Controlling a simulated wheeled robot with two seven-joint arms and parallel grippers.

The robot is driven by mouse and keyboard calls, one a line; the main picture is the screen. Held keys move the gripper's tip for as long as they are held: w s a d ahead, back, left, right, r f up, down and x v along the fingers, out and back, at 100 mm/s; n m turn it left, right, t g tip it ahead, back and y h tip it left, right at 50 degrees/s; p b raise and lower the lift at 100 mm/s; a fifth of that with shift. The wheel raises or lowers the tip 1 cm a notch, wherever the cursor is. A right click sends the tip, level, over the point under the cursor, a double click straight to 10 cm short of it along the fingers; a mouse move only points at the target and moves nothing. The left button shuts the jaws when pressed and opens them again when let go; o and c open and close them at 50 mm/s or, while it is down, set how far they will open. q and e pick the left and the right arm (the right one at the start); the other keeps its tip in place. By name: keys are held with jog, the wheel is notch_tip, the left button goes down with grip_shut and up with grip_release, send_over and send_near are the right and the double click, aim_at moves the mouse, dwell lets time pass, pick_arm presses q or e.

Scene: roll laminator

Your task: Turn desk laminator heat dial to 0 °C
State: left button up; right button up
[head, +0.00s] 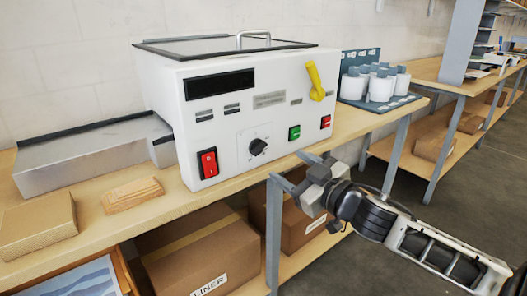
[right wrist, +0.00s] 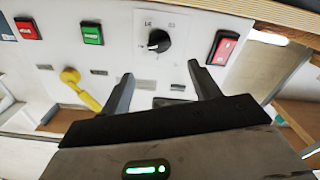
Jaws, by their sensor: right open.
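The desk laminator (head: 225,130) is a white box on the workbench. Its heat dial (head: 258,147) is a black knob on a white scale panel, low on the front face. The scale markings are too small to read. My right gripper (head: 290,168) is open and empty, in front of the laminator, to the right of and slightly below the dial in the head view. In the right wrist view, which is upside down, the dial (right wrist: 158,41) appears beyond the gap between the open fingers (right wrist: 160,72), apart from them. My left gripper is not in view.
A red rocker switch (head: 208,163), a green switch (head: 294,132), a small red switch (head: 325,122) and a yellow lever (head: 315,82) surround the dial. A wooden block (head: 133,194) lies on the bench (head: 100,232). White bottles (head: 381,86) stand right of the laminator.

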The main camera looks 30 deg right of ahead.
aim_at(262, 149)
jog(key=w, duration=0.7)
jog(key=w+p, duration=0.1)
jog(key=w, duration=0.2)
jog(key=shift+w+a, duration=0.15)
jog(key=shift+a, duration=0.25)
jog(key=c, duration=1)
